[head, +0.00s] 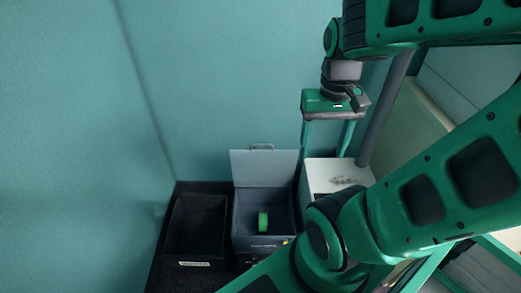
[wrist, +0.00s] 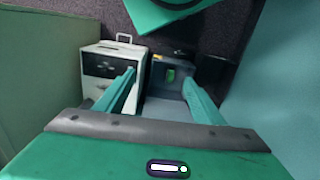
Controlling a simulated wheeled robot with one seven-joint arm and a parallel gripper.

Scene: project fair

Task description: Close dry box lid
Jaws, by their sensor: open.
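The dry box (head: 264,240) is a dark grey box standing on the floor in the head view. Its light grey lid (head: 265,168), with a handle on its edge, stands raised at the back, so the box is open. A green roll-like item (head: 263,222) is inside. My gripper (head: 328,155) is above and to the right of the lid, pointing down, apart from it, open and empty.
A black waste bin (head: 196,228) stands left of the dry box. A white cabinet (head: 335,176) stands close on its right, below my gripper; it also shows in the wrist view (wrist: 108,62). Teal walls rise close behind and to the left.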

